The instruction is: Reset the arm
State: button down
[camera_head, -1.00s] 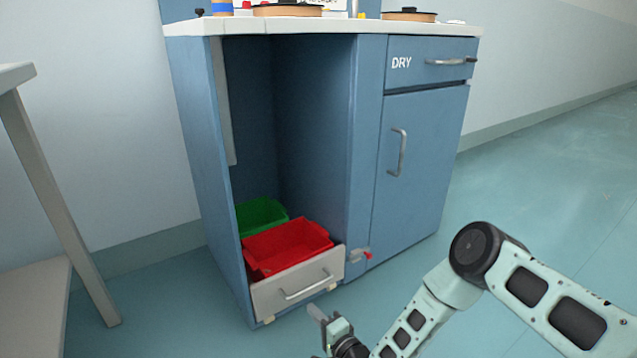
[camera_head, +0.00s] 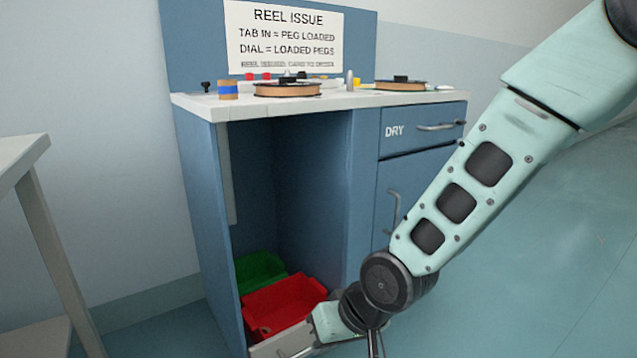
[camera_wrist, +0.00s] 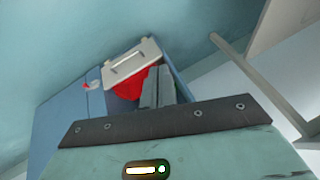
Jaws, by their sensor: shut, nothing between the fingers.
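My gripper (camera_wrist: 158,80) shows in the wrist view with its two grey fingers together and nothing between them. In the head view my arm reaches down from the upper right, and its wrist is in front of the cabinet's lower front; the fingertips are not clear there. The blue cabinet (camera_head: 196,200) has an open bay. In the bay a red bin (camera_head: 284,303) sits in front of a green bin (camera_head: 258,270). The red bin also shows in the wrist view (camera_wrist: 128,88), beyond the fingers and partly hidden by them.
The pulled-out low drawer front (camera_head: 275,346) is partly behind my wrist. The worktop (camera_head: 350,101) holds two reels, (camera_head: 287,89) and (camera_head: 400,85), and small parts below a sign (camera_head: 284,38). A pale table (camera_head: 22,160) stands at left. Floor at right is open.

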jog(key=s+d+r+n+g+h+p, duration=0.1)
jog(key=s+d+r+n+h+p, duration=0.1)
jog(key=s+d+r, duration=0.6)
jog(key=s+d+r+n+g+h+p, duration=0.1)
jog(key=s+d+r+g+h+p, duration=0.15)
jog(key=s+d+r, duration=0.55)
notch_tip(320, 180, up, 35)
jog(key=s+a+p, duration=0.1)
jog(key=a+p, duration=0.2)
jog(key=p, duration=3.3)
jog(key=shift+s+f+t+p, duration=0.15)
jog(key=shift+s+t+p, duration=0.2)
